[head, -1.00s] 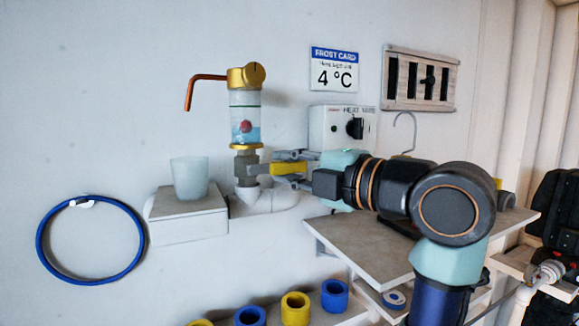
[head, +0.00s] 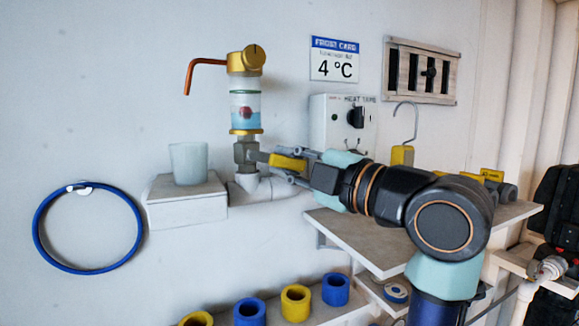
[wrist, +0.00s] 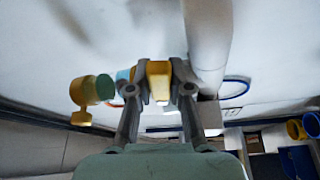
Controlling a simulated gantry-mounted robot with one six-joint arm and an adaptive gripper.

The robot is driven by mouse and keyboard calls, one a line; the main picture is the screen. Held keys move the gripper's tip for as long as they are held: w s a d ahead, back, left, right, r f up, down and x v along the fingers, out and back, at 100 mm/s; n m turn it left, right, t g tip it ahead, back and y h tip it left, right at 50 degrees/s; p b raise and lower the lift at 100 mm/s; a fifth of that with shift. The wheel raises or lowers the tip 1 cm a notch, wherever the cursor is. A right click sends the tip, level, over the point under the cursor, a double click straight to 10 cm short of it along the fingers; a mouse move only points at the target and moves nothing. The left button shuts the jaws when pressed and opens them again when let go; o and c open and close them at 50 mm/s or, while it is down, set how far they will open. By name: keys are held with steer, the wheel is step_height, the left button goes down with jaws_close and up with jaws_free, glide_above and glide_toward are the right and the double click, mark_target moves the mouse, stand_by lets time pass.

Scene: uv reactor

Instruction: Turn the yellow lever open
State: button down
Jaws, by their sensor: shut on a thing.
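The yellow lever (head: 288,163) sticks out to the right from a grey valve body (head: 245,152) under the clear reactor cylinder (head: 246,108). The cylinder has gold caps and holds blue liquid with a red ball. My gripper (head: 291,164) reaches in from the right and is shut on the lever, one finger on each side. In the wrist view the lever (wrist: 158,80) sits between the two fingertips of my gripper (wrist: 158,92). In the head view the lever lies close to horizontal, its right end slightly lower. The fingers hide part of it.
A frosted cup (head: 188,163) stands on a grey ledge (head: 187,208) left of the valve. A white pipe (head: 265,188) runs below it. A heat tape box (head: 340,125) is on the wall behind my arm. A shelf (head: 365,240) lies under the arm.

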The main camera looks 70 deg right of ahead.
steer(key=shift+w+a+f+m+t+h+b, duration=0.15)
steer(key=shift+f+m+h+b, duration=0.2)
steer(key=shift+m, duration=0.4)
steer(key=shift+w+a+f+m+t+h+b, duration=0.15)
steer(key=shift+f+m+b, duration=0.3)
steer(key=shift+m, duration=0.3)
steer(key=shift+s+d+r, duration=0.1)
steer(key=c, duration=1)
jaws_free()
steer(key=shift+c, duration=0.2)
steer(key=v, duration=0.8)
